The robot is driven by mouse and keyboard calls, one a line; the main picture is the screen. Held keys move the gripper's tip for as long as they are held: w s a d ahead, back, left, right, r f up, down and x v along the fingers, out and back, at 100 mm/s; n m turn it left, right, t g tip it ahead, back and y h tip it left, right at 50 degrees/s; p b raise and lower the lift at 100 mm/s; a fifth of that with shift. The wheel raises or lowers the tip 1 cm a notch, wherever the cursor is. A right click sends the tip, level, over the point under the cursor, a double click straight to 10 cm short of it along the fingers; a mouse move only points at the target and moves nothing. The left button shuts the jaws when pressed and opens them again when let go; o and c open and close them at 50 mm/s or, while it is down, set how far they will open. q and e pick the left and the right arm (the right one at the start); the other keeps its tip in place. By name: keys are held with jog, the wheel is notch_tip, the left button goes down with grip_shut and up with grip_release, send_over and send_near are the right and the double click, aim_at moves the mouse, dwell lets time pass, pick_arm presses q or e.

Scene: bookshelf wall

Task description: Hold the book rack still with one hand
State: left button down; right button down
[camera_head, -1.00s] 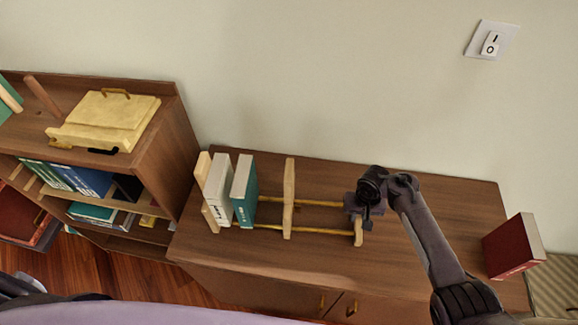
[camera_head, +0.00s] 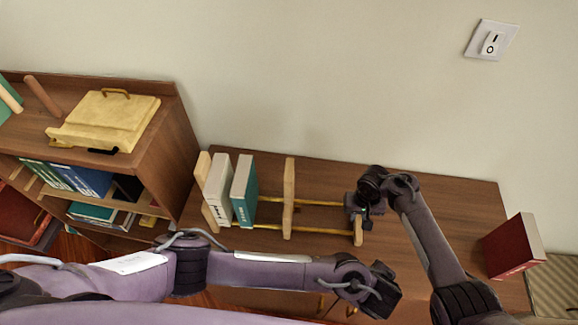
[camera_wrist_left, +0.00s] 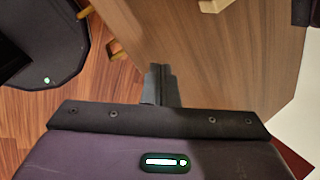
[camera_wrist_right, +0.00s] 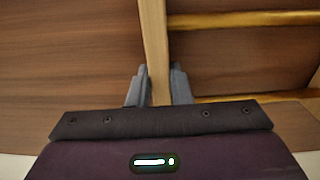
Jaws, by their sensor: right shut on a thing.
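The wooden book rack (camera_head: 288,205) stands on the brown cabinet top, with light end panels, a middle divider and two yellow rods. A white book (camera_head: 217,192) and a teal book (camera_head: 243,190) stand upright in its left part. My right gripper (camera_head: 355,205) is shut on the rack's right end panel. In the right wrist view, that panel (camera_wrist_right: 154,45) passes between the fingers (camera_wrist_right: 158,85). My left gripper (camera_head: 385,292) is over the cabinet's front edge, apart from the rack. In the left wrist view its fingers (camera_wrist_left: 160,85) are together and empty.
A dark red book (camera_head: 512,247) stands at the cabinet's right end. A taller bookshelf (camera_head: 165,140) with books and a yellow box (camera_head: 105,118) is at the left. The cabinet top (camera_head: 440,195) is clear behind my right arm.

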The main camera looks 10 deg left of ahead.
aim_at(248, 164)
pick_arm(q)
jog(key=w+a+r+m+t+y, duration=0.5)
jog(key=w+a+r+m+t, duration=0.2)
jog(key=w+a+r, duration=0.75)
jog(key=shift+w+a+r, duration=0.25)
jog(key=shift+w+a, duration=0.65)
jog(key=shift+a, duration=0.3)
jog(key=shift+w+a+r, duration=0.2)
jog(key=shift+w+a, duration=0.7)
jog(key=shift+a, duration=0.25)
jog(key=shift+y, duration=0.3)
jog(key=shift+s+a, duration=0.2)
jog(key=shift+a, duration=3.05)
jog(key=shift+s+a, duration=0.15)
jog(key=shift+a, duration=3.05)
jog(key=shift+w+d, duration=0.1)
jog(key=shift+d, duration=2.55)
jog(key=v, duration=1.2)
